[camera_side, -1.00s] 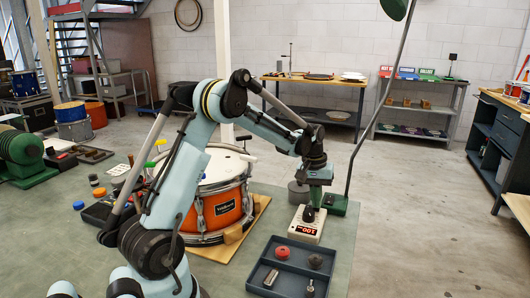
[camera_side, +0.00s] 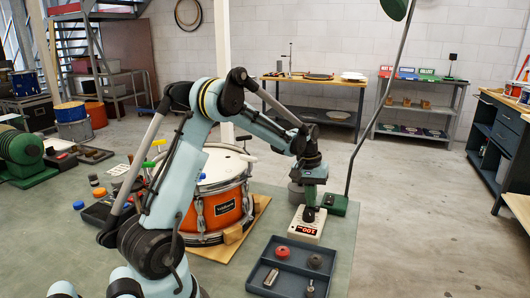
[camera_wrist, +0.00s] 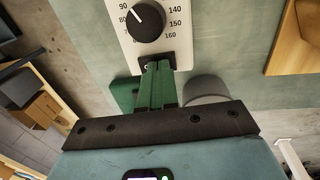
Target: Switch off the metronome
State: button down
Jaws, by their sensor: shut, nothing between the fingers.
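The metronome (camera_side: 306,233) is a pale box with a lit red display, lying on the bench mat right of the drum. In the wrist view its pale face (camera_wrist: 178,42) carries a black dial (camera_wrist: 146,22) ringed with numbers. A small black switch (camera_wrist: 147,66) sits below the dial, partly hidden by my fingertips. My gripper (camera_wrist: 157,68) is shut and empty, its green fingers ending at the switch. I cannot tell whether they touch it. In the side view my gripper (camera_side: 310,207) points down over the metronome's far end.
An orange snare drum (camera_side: 224,210) stands on a wooden board left of the metronome. A dark tray (camera_side: 262,263) with several small parts lies in front. A green lamp base (camera_side: 335,205) and a grey cylinder (camera_side: 296,192) stand close behind. Open floor lies to the right.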

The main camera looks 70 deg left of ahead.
notch_tip(320, 180, up, 14)
jog(key=s+a, duration=0.1)
dwell(0.5)
jog(key=shift+s+a, duration=0.1)
jog(key=shift+w+d, duration=0.4)
jog(key=shift+d, duration=0.3)
jog(key=shift+f, duration=0.1)
send_near(305, 207)
jog(key=w+d+f, duration=0.1)
jog(key=f, duration=0.1)
jog(key=w+d+f, duration=0.1)
jog(key=f, duration=0.1)
jog(key=w+d+f, duration=0.1)
jog(key=f, duration=0.1)
jog(key=shift+w+f, duration=0.1)
jog(key=shift+f, duration=0.1)
